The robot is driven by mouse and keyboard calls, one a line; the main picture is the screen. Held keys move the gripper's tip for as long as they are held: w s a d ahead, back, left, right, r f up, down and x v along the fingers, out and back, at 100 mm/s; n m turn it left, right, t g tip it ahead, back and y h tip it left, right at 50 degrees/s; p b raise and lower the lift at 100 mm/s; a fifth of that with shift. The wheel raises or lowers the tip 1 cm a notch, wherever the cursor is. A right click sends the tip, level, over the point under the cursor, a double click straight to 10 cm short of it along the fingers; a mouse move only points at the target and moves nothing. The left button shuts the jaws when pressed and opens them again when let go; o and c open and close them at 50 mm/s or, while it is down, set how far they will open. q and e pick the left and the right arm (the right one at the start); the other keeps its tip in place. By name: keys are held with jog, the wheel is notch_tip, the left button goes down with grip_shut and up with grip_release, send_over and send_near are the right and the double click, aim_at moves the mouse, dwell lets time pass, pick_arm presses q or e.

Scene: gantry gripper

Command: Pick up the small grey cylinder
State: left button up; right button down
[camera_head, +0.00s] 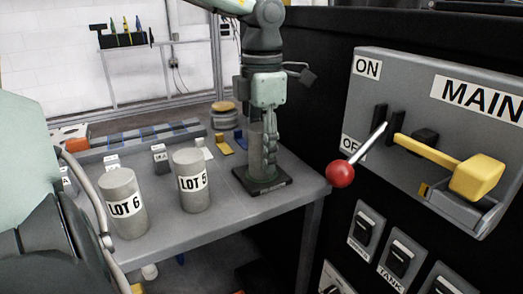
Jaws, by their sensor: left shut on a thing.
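My left gripper (266,150) points straight down over the right part of the grey table. It is shut on a slim grey cylinder (256,153), partly hidden by the fingers. The cylinder is upright above a dark square base (262,181); I cannot tell whether it still touches the base. Two wider grey cylinders stand upright to the left, one marked LOT 5 (191,198) and one marked LOT 6 (124,222). My right gripper is not in view.
The grey table (225,205) ends near a dark cabinet carrying a switch panel (360,90). A red-knobbed lever (340,174) and a yellow handle (475,175) stick out from it. Small white labelled blocks (160,157) stand behind the lot cylinders.

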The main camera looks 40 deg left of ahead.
pick_arm(q)
jog(key=c, duration=0.5)
grip_shut()
jog(key=shift+r, duration=0.15)
